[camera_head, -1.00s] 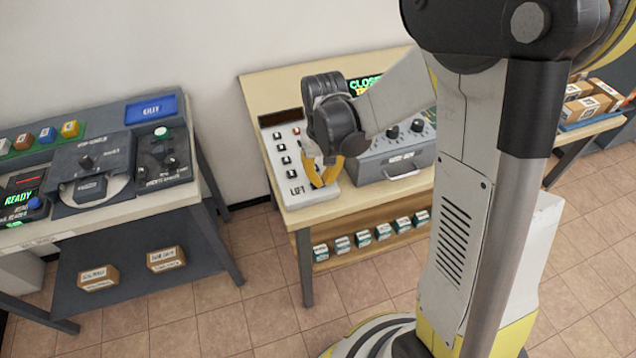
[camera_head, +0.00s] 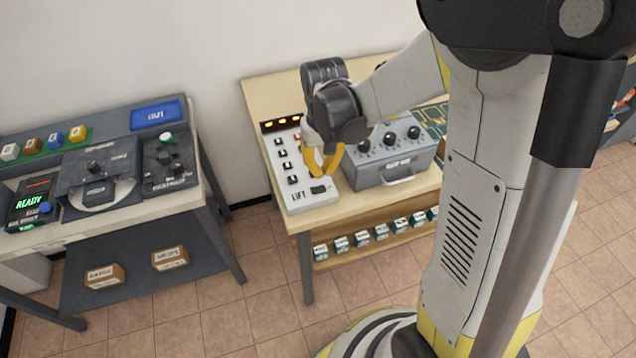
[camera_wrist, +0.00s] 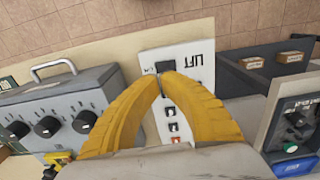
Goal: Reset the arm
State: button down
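My arm reaches over a wooden bench, with its dark wrist and yellow-fingered gripper (camera_head: 322,176) above a white panel marked LIFT (camera_head: 297,199). The fingers curve inward and their tips meet or nearly meet, with nothing seen between them. In the wrist view the gripper (camera_wrist: 165,76) points at the LIFT panel (camera_wrist: 201,74), with its tips over the panel near a dark square button. I cannot tell whether they touch the panel. Several dark buttons run up the panel, and a strip at its far end glows orange (camera_head: 282,123). Part of the panel is hidden behind the gripper.
A grey box with knobs and a handle (camera_head: 397,180) stands close right of the gripper. A dark desk with devices (camera_head: 62,245) is at the left. Small boxes (camera_head: 381,232) line the shelf below. Tiled floor (camera_head: 240,325) is open between the desks.

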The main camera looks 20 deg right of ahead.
jog(key=shift+r, duration=0.45)
jog(key=shift+r, duration=0.15)
jog(key=s+r+t+b, duration=0.1)
jog(key=s+r+t, duration=0.6)
jog(key=s+r, duration=0.5)
jog(key=shift+s+r, duration=0.4)
